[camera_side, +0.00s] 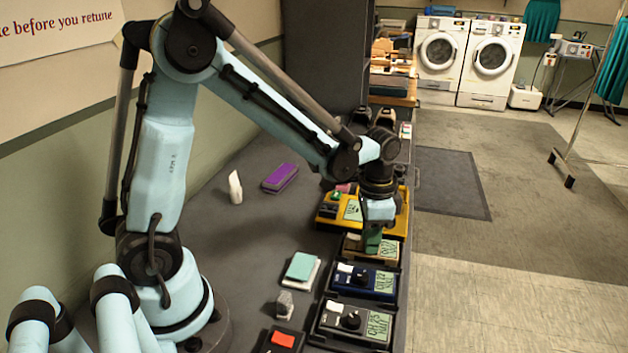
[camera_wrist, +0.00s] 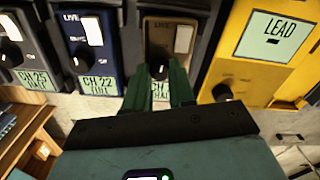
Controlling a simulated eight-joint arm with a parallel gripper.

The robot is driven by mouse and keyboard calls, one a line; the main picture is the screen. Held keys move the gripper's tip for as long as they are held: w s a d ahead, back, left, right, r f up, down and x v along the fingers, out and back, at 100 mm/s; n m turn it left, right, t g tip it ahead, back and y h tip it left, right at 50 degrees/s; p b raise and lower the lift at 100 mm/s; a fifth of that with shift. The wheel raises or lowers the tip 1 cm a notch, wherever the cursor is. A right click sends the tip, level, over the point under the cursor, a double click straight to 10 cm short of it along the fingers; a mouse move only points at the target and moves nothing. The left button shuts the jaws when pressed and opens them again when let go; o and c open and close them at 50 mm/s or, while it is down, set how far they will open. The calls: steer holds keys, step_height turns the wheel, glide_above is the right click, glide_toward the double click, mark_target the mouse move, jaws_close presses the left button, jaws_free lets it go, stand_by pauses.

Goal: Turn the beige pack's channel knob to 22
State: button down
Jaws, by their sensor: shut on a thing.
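The beige pack (camera_side: 352,247) sits in the row between the yellow pack and the blue pack. It also shows in the wrist view (camera_wrist: 150,27), with a white switch (camera_wrist: 183,38) by the word LIVE. My gripper (camera_side: 372,246) points down over the pack. In the wrist view its green fingers (camera_wrist: 159,76) are shut on the dark channel knob (camera_wrist: 158,67), of which only part shows between the tips. The pack's green label (camera_wrist: 161,91) is mostly covered by the fingers, and its channel number cannot be read. The knob's pointer direction cannot be told.
The blue pack (camera_wrist: 98,12) beside it reads CH 22, and a grey pack (camera_wrist: 27,42) reads CH 25. The large yellow pack (camera_wrist: 240,75), labelled LEAD, stands close on the other side. A purple block (camera_side: 280,178) lies on the open table (camera_side: 240,240).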

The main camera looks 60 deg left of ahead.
steer(key=c, duration=0.9)
jaws_free()
steer(key=shift+c, duration=0.2)
steer(key=shift+r, duration=0.1)
step_height(320, 180, up, 12)
steer(key=shift+s, duration=0.1)
steer(key=s+f+n+t, duration=0.2)
steer(key=s+n+t, duration=0.3)
steer(key=s+t, duration=0.2)
steer(key=shift+s+n, duration=0.3)
steer(key=shift+s, duration=0.1)
